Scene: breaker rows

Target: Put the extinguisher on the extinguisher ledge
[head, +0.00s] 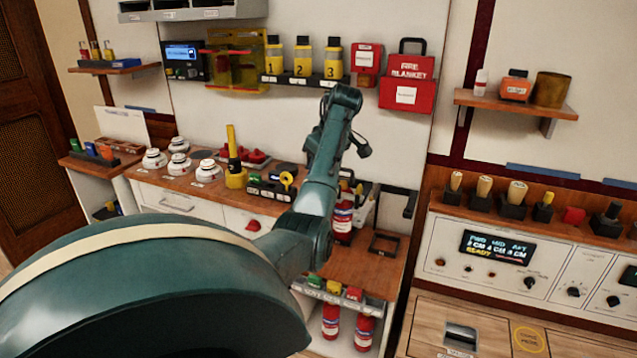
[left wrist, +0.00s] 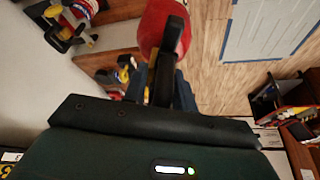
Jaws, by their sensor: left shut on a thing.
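A red extinguisher (head: 343,227) with a white label shows behind my left forearm in the head view, upright near the right end of the wooden counter. In the left wrist view a red rounded body (left wrist: 165,28), which looks like the extinguisher, is at my left gripper (left wrist: 166,72). The gripper is shut on it. The arm hides the gripper and part of the extinguisher in the head view. A dark square frame (head: 383,244) is at the right end of the counter, right of the extinguisher. I cannot read a ledge label. My right gripper is in neither view.
Two more red extinguishers (head: 364,332) stand below the counter under a labelled strip. White domed devices (head: 207,171) and a yellow tool (head: 235,175) stand on the counter to the left. A control console (head: 500,262) stands at the right. A red fire blanket case (head: 407,92) hangs above.

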